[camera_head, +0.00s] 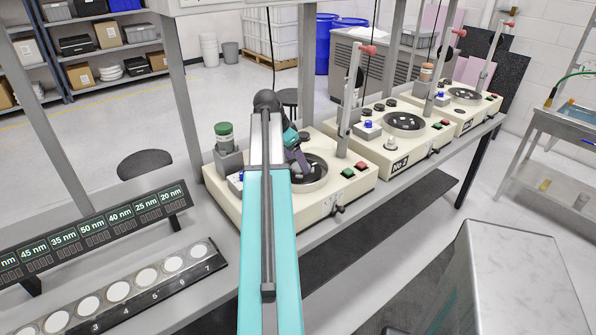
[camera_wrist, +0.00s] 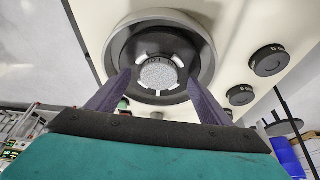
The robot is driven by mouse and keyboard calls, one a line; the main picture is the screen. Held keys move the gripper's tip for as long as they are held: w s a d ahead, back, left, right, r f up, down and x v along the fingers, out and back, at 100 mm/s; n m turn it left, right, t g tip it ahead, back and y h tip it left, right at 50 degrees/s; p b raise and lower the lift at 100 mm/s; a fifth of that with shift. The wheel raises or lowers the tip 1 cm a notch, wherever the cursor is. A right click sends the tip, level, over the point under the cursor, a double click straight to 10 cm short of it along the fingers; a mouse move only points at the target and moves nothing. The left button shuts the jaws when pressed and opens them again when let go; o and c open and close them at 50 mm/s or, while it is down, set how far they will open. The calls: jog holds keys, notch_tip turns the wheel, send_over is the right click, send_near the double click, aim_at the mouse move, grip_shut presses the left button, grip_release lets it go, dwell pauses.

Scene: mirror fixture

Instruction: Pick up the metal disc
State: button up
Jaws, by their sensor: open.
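The metal disc (camera_wrist: 158,75) is round, grey and speckled. It sits in the middle of a dark round bowl (camera_wrist: 112,47), with several pale pads around it. My gripper (camera_wrist: 158,84) is open and empty, with one purple-grey finger on each side of the disc in the picture. The height of the fingertips above the disc is hard to tell. In the head view my gripper (camera_head: 299,158) is over the bowl of the nearest cream machine (camera_head: 345,187), and the arm and gripper hide the disc.
A tray of several white round pieces (camera_head: 118,292) lies at the lower left, below a sign with nm labels (camera_head: 95,230). A green-capped container (camera_head: 224,134) and an upright post (camera_head: 349,95) stand close to my gripper. Two similar machines (camera_head: 398,160) continue to the right.

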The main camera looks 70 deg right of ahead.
jog(key=shift+x, duration=0.95)
jog(key=c, duration=1.1)
